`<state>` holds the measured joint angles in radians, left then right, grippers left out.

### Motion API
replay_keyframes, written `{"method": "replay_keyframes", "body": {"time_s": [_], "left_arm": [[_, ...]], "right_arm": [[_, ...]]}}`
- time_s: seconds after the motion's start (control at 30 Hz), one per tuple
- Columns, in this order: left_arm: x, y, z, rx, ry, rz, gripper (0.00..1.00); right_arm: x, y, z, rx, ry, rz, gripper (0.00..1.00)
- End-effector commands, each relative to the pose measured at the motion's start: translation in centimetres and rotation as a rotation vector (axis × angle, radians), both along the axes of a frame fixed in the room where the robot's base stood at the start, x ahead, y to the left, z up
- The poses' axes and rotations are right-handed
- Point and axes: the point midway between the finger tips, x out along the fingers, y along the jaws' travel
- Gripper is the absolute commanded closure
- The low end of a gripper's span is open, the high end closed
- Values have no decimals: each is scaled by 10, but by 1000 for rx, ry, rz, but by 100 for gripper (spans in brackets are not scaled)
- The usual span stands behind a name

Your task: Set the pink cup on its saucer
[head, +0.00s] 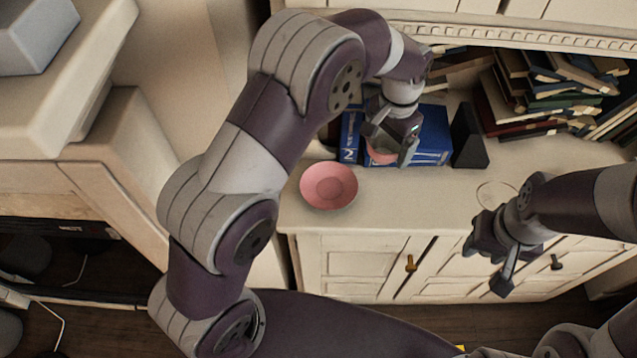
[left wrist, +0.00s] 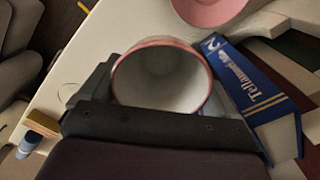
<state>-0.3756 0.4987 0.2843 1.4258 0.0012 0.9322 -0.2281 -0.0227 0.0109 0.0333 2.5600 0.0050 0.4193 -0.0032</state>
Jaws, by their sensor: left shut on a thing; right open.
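The pink saucer (head: 329,185) lies empty on the cream cabinet top, near its front left corner. Part of it also shows at the top of the left wrist view (left wrist: 208,10). My left gripper (head: 389,146) is shut on the pink cup (head: 381,157), to the right of the saucer and apart from it. In the left wrist view the cup (left wrist: 160,82) sits between the fingers, its pink rim and pale inside facing the camera. The cup's underside is hidden. My right gripper (head: 487,266) is open and empty, in front of the cabinet's front edge.
Several books (head: 545,90) fill the back right. The cabinet top (head: 420,195) right of the saucer is clear. A faint ring (head: 493,193) marks it.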

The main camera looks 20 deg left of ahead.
Motion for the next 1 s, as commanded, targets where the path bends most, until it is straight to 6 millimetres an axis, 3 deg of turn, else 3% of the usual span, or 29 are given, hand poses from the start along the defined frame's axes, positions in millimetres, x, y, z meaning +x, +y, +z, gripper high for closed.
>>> {"method": "replay_keyframes", "body": {"time_s": [0.2,0.4,0.7,1.0], "left_arm": [[-25,60,-35,2,5,10,44],[-39,96,-60,1,2,6,44],[-41,101,-102,1,2,3,43],[-41,100,-105,0,0,2,44]], "right_arm": [[0,0,4,0,0,0,56],[0,0,7,0,0,0,56],[0,0,9,0,0,0,56],[0,0,8,0,0,0,56]]}}
